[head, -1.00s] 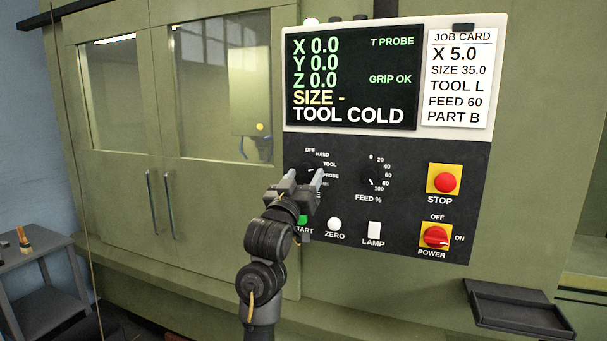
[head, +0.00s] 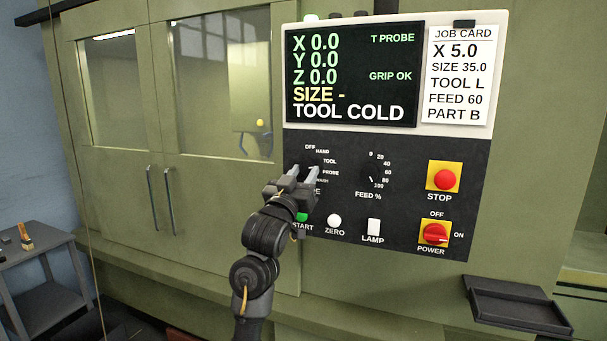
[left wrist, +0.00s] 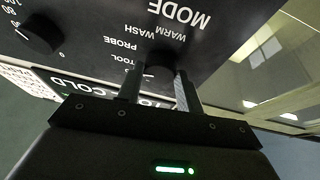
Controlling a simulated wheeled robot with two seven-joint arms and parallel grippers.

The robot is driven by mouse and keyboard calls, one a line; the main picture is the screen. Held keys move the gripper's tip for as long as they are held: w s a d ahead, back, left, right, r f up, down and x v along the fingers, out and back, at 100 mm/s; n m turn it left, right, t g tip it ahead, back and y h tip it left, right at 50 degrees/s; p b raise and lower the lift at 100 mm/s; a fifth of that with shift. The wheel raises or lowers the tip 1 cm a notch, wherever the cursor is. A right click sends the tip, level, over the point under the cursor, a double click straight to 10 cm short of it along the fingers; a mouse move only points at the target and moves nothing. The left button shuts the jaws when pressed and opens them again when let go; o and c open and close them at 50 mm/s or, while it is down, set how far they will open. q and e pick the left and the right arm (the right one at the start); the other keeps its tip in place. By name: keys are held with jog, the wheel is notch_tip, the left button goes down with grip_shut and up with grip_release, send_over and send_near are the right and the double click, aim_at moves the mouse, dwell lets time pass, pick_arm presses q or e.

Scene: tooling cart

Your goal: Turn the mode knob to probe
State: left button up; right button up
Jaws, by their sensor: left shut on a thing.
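The black mode knob (head: 304,171) is on the dark control panel (head: 420,165), with HAND, TOOL, PROBE and WASH labels around it. In the left wrist view the knob (left wrist: 160,62) sits between the fingers, with PROBE, WARM and WASH labels close by. My left gripper (head: 303,173) is shut on the knob; it also shows in the left wrist view (left wrist: 157,88). The fingers partly hide the knob, and I cannot tell exactly which label its pointer meets. The screen (head: 352,75) reads T PROBE, GRIP OK and TOOL COLD. My right gripper is out of view.
The feed knob (head: 376,171) is just right of the mode knob. Below are a green start button (head: 302,217), a white zero button (head: 334,220) and a lamp switch (head: 374,227). A red stop button (head: 444,180) and power switch (head: 435,234) are further right.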

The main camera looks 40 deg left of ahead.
pick_arm(q)
jog(key=m+h+p, duration=0.1)
jog(key=m, duration=0.1)
jog(key=m+h+p, duration=0.1)
jog(key=m, duration=0.2)
jog(key=shift+a+r+h+p, duration=0.2)
jog(key=shift+h+p, duration=0.1)
jog(key=shift+h, duration=0.1)
jog(key=shift+s+m+h+p, duration=0.1)
jog(key=shift+m+h+p, duration=0.7)
jog(key=shift+m, duration=1)
jog(key=shift+f, duration=0.1)
jog(key=o, duration=1)
jog(key=shift+s+f, duration=0.15)
jog(key=shift+s, duration=0.05)
jog(key=b+v, duration=0.3)
jog(key=v, duration=0.7)
jog(key=shift+s, duration=0.15)
